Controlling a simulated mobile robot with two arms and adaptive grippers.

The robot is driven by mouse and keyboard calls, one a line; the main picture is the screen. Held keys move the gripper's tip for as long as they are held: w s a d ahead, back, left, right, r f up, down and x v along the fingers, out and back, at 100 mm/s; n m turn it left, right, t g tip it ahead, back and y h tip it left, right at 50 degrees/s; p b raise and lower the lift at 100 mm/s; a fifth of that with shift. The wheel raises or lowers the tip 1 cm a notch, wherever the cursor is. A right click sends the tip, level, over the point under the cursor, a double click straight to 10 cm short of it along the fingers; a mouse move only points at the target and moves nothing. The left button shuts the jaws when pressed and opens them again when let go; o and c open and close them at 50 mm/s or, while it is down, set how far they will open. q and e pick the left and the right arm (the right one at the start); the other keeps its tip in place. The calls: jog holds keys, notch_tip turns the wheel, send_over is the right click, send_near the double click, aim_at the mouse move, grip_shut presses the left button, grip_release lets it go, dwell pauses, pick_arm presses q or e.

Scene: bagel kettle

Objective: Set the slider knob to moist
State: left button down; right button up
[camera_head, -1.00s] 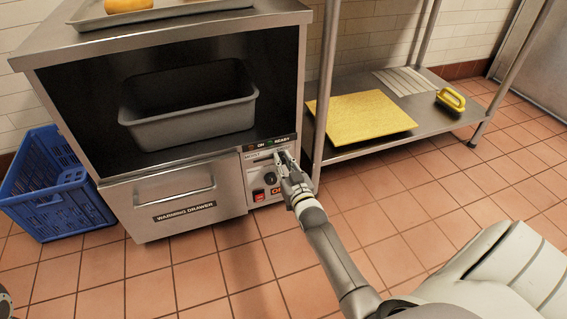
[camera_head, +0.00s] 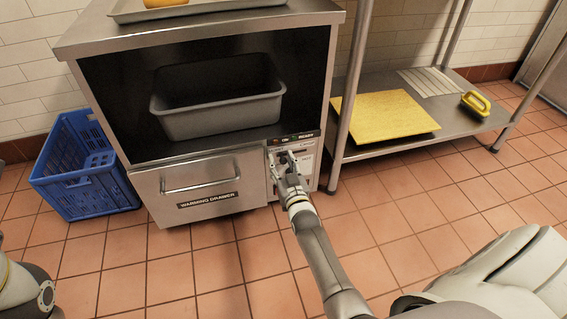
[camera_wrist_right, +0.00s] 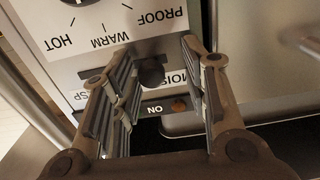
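The dark slider knob (camera_wrist_right: 151,72) sits in a horizontal slot on the control panel (camera_wrist_right: 100,50), seen upside down in the right wrist view. It stands right of the slot's middle there, nearer the partly hidden MOIST label (camera_wrist_right: 174,82) than the CRISP label (camera_wrist_right: 80,97), of which only "SP" shows. My right gripper (camera_wrist_right: 160,65) is open, its fingers on either side of the knob with gaps visible. In the head view the right gripper (camera_head: 287,160) is in front of the panel (camera_head: 308,160) and hides the knob. My left gripper is out of view; only part of that arm shows.
The warming drawer (camera_head: 200,187) is closed beside the panel. A grey bin (camera_head: 220,115) sits in the opening above. A shelf post (camera_head: 350,100) stands close right of the panel. A blue crate (camera_head: 85,185) is at left. The floor in front is clear.

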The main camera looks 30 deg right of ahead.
jog(key=shift+d, duration=0.1)
jog(key=v, duration=1.2)
dwell(0.4)
